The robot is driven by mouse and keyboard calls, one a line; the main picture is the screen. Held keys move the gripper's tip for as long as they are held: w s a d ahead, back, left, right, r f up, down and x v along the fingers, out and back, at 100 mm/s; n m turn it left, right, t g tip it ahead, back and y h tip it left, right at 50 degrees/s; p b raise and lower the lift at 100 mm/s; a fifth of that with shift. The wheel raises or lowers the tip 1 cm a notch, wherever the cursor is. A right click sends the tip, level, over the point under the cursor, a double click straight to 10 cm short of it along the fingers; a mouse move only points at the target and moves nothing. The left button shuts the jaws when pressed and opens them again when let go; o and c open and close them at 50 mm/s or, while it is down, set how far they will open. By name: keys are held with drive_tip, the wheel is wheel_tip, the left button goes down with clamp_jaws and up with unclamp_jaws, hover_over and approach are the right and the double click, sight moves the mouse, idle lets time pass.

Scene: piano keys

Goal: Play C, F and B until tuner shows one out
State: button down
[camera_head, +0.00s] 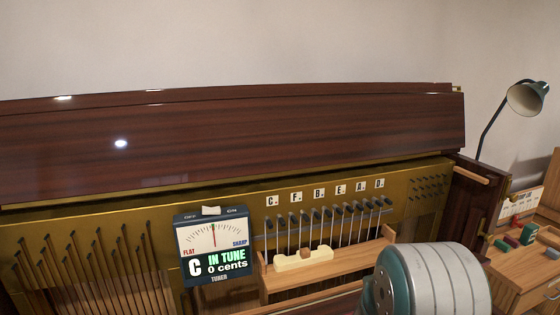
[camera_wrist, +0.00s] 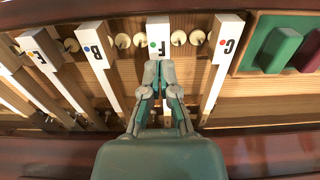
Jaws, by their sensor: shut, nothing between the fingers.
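The tuner (camera_head: 213,245) stands at the left of the pins in the head view. Its screen reads C, IN TUNE, 0 cents, and its needle is near the middle. In the wrist view, the white-topped C key (camera_wrist: 228,42), F key (camera_wrist: 159,32) and B key (camera_wrist: 92,48) stand side by side with gaps between them. My gripper (camera_wrist: 160,72) is shut and empty over the F key, below its letter in the picture. I cannot tell if the tips touch the key. The gripper is out of the head view, where only my arm shows.
An E key (camera_wrist: 40,55) lies left of B. Green (camera_wrist: 278,48) and dark red blocks sit in a tray right of C. In the head view, labelled tuning pins (camera_head: 325,215) stand behind a wooden shelf (camera_head: 350,262) holding a cream piece (camera_head: 303,260). A lamp (camera_head: 525,98) stands far right.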

drive_tip(key=shift+f, duration=0.1)
drive_tip(key=shift+f, duration=1.3)
wheel_tip(320, 180, up, 10)
idle(2.6)
drive_tip(key=s+r+m+t, duration=0.1)
drive_tip(key=s+r+t, duration=0.1)
drive_tip(key=s+r, duration=0.5)
drive_tip(key=s+r+m+t, duration=0.2)
drive_tip(key=s+r, duration=0.5)
drive_tip(key=r, duration=1.1)
drive_tip(key=shift+r+m+t, duration=0.15)
drive_tip(key=shift+m+t, duration=0.15)
drive_tip(key=shift+t, duration=0.5)
